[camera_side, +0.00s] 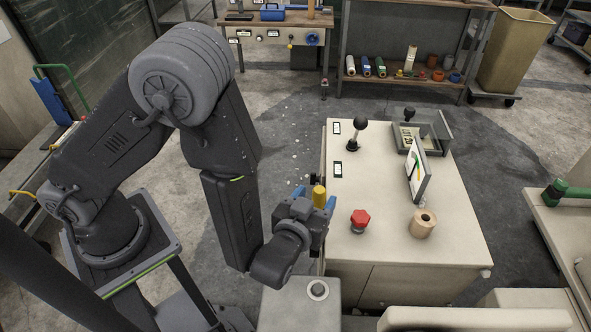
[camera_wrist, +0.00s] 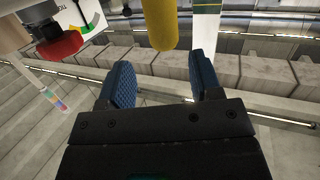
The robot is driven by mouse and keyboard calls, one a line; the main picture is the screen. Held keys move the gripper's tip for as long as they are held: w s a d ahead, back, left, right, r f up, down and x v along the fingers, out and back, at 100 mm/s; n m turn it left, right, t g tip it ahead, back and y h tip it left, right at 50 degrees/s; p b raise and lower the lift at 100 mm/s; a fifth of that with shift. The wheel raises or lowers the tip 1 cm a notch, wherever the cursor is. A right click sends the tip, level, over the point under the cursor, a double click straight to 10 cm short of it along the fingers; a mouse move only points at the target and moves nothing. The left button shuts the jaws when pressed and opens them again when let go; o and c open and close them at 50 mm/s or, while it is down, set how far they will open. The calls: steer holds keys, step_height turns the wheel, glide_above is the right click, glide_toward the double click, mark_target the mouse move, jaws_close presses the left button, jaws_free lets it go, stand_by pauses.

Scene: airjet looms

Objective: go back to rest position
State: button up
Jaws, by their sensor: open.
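My gripper (camera_side: 314,198) is beside the left edge of the cream cabinet, its blue-tipped fingers apart. In the wrist view, the fingers of my gripper (camera_wrist: 160,76) are spread with nothing held between them. A yellow cylinder (camera_side: 319,194) shows between the fingertips in the side view. In the wrist view the yellow cylinder (camera_wrist: 160,20) is just beyond the fingertips, with its upper part cut off by the frame. What supports it is hidden.
The cabinet (camera_side: 362,235) carries a red knob (camera_side: 360,220), a thread spool (camera_side: 423,223), a tilted screen (camera_side: 418,172), a black-knobbed lever (camera_side: 358,132) and a grey tray (camera_side: 431,153). A grey block with a round socket (camera_side: 317,290) is below my gripper.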

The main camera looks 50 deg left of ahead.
step_height(320, 180, up, 14)
steer(key=w+d+m+g+h, duration=0.1)
steer(key=w+m+g+h, duration=0.15)
steer(key=h, duration=0.35)
steer(key=s+r+m+g+h, duration=0.2)
steer(key=s+r+m+h, duration=0.3)
steer(key=r, duration=0.7)
steer(key=s+a+f+n+g+y, duration=0.2)
steer(key=s+a+f+g+y, duration=0.2)
steer(key=s+a, duration=0.7)
steer(key=a+f+g, duration=0.1)
steer(key=a, duration=0.2)
steer(key=shift+s, duration=0.3)
steer(key=shift+w+d, duration=0.1)
